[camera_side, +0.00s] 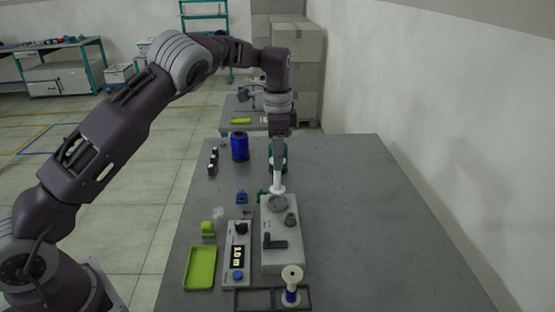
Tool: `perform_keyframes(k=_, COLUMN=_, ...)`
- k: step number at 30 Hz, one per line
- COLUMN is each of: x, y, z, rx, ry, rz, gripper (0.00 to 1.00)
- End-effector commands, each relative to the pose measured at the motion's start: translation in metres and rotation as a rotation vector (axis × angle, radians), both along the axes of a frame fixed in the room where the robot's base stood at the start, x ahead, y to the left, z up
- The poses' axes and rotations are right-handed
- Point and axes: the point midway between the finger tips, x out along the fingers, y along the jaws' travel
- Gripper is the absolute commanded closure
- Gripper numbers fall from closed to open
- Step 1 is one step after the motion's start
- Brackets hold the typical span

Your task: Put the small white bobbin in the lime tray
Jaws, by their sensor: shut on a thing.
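My gripper (278,172) points straight down over the back part of the grey winding machine (284,256). It is shut on a small white piece, which looks like the small white bobbin (277,190), just above the machine's round grey disc (278,203). I cannot tell whether the bobbin touches the disc. The lime tray (200,268) lies at the front left of the table and looks empty. Its distance from my gripper is a good part of the machine's length.
A length counter (237,256) stands between tray and machine. A white spool with blue (291,285) stands in a black frame at the front. A small lime block (207,229), a blue part (242,197) and a blue spool (240,147) stand leftward. The table's right side is clear.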

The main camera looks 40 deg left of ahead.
Motion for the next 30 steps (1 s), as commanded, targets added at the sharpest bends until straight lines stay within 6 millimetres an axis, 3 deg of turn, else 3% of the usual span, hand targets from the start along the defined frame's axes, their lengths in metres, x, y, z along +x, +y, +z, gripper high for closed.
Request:
perform_keyframes(k=7, x=-0.001, y=0.001, z=0.0, rx=0.0, ry=0.0, rz=0.002, gripper=0.88)
perform_keyframes(k=11, x=-0.017, y=0.019, z=-0.005, rx=-0.003, ry=0.001, rz=0.024, gripper=0.88)
perform_keyframes(k=14, x=-0.05, y=0.041, z=-0.014, rx=-0.006, ry=0.003, rz=0.032, gripper=0.88)
perform_keyframes(k=18, x=-0.114, y=0.055, z=-0.024, rx=-0.004, ry=-0.001, rz=-0.047, gripper=0.88)
perform_keyframes(k=24, x=-0.212, y=0.036, z=-0.026, rx=0.001, ry=-0.003, rz=-0.323, gripper=0.88)
perform_keyframes(k=27, x=-0.243, y=0.026, z=-0.026, rx=0.002, ry=-0.002, rz=-0.439, gripper=0.88)
perform_keyframes(k=30, x=-0.259, y=0.02, z=-0.027, rx=0.002, ry=-0.003, rz=-0.504, gripper=0.88)
